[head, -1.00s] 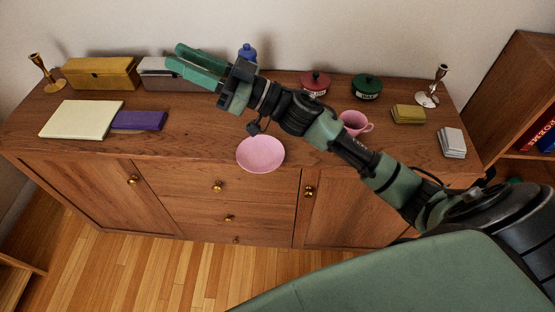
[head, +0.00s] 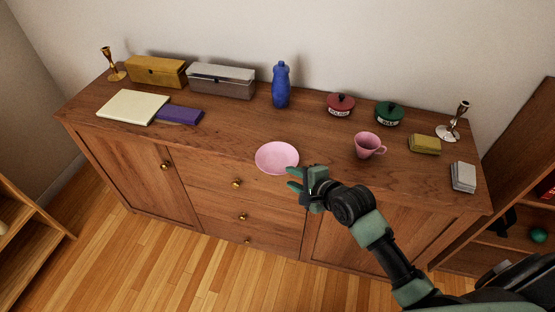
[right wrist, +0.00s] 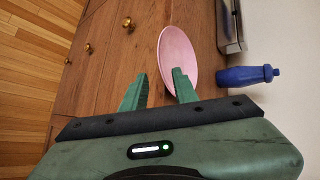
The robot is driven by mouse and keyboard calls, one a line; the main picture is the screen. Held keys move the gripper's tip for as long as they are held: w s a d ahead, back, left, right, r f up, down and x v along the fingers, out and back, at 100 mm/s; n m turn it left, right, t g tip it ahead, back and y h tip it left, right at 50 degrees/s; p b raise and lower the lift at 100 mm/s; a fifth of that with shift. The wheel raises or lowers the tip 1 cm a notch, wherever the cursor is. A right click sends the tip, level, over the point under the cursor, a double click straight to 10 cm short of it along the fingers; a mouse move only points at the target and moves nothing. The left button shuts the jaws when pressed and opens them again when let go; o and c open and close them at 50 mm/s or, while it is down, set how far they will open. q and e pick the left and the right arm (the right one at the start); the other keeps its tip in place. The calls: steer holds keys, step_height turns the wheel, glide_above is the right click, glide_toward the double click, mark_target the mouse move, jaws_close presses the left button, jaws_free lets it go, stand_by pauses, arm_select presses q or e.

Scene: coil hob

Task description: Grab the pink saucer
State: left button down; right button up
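The pink saucer (head: 277,158) lies on the sideboard top at its front edge, left of the pink cup. My right gripper (head: 291,180) is just right of and in front of the saucer in the head view. In the right wrist view its two fingers (right wrist: 158,88) are spread apart with nothing held between them. The saucer (right wrist: 177,58) shows there beyond the right-hand finger, which covers part of its near rim. I cannot tell whether that finger touches it. My left gripper is not in view.
The sideboard top (head: 235,130) is clear around the saucer. A pink cup (head: 367,145) stands to its right and a blue bottle (head: 281,86) behind it. A purple book (head: 180,115) lies to the left. Brass drawer knobs (head: 237,183) stick out below the front edge.

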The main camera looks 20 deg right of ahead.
steer(key=x, duration=0.4)
steer(key=shift+w+r, duration=0.1)
steer(key=shift+r, duration=0.05)
jaws_close()
stand_by(1.3)
